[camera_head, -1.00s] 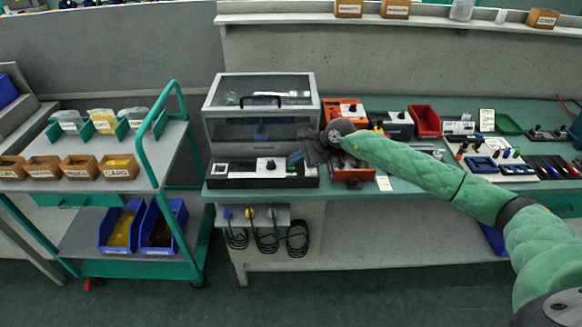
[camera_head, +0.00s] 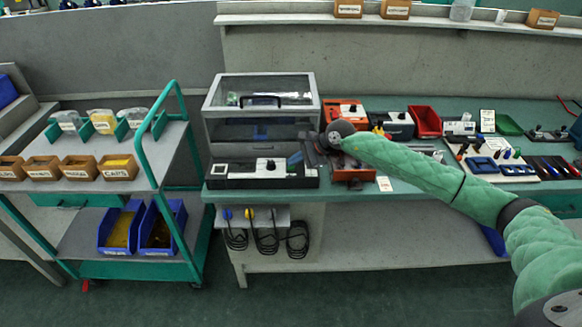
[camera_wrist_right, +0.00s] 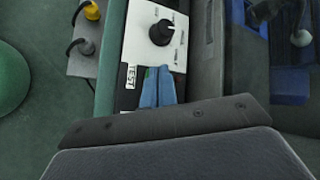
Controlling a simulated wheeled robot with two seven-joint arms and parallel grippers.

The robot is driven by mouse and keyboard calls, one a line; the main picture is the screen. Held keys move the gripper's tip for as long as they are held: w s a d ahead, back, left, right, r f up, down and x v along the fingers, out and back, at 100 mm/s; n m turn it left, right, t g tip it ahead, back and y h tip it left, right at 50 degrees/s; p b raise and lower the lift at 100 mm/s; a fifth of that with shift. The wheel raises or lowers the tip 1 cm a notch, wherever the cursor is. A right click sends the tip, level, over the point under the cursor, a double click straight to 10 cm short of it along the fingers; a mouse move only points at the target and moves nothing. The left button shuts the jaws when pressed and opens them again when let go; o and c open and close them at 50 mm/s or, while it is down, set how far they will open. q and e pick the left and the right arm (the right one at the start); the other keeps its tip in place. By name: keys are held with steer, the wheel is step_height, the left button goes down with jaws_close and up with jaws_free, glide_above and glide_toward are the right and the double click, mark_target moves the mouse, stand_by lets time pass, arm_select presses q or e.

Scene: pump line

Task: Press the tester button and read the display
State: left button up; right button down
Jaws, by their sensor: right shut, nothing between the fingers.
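The tester is a long black box with a white top panel (camera_head: 262,173) at the front edge of the bench, below the clear-lidded case. A pale display window (camera_head: 219,168) sits near its left end. In the right wrist view its white panel (camera_wrist_right: 150,25) carries a black knob (camera_wrist_right: 161,33) and a "TEST" label (camera_wrist_right: 131,76). My right gripper (camera_head: 293,158) is at the tester's right end. Its blue fingertips (camera_wrist_right: 157,80) are shut and empty, over the panel beside the label. They cover the spot there, so I cannot tell the button or any contact. The display's reading is too small to read.
A grey case with a clear lid (camera_head: 262,92) stands right behind the tester. An orange unit (camera_head: 344,112), a red bin (camera_head: 425,120) and a tool board (camera_head: 490,170) are to the right. Cables hang below the bench front. A trolley (camera_head: 150,170) stands left.

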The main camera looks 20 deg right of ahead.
steer(key=shift+f, duration=0.2)
steer(key=shift+r, duration=0.1)
stand_by(0.4)
steer(key=shift+r, duration=0.8)
steer(key=shift+r, duration=2.5)
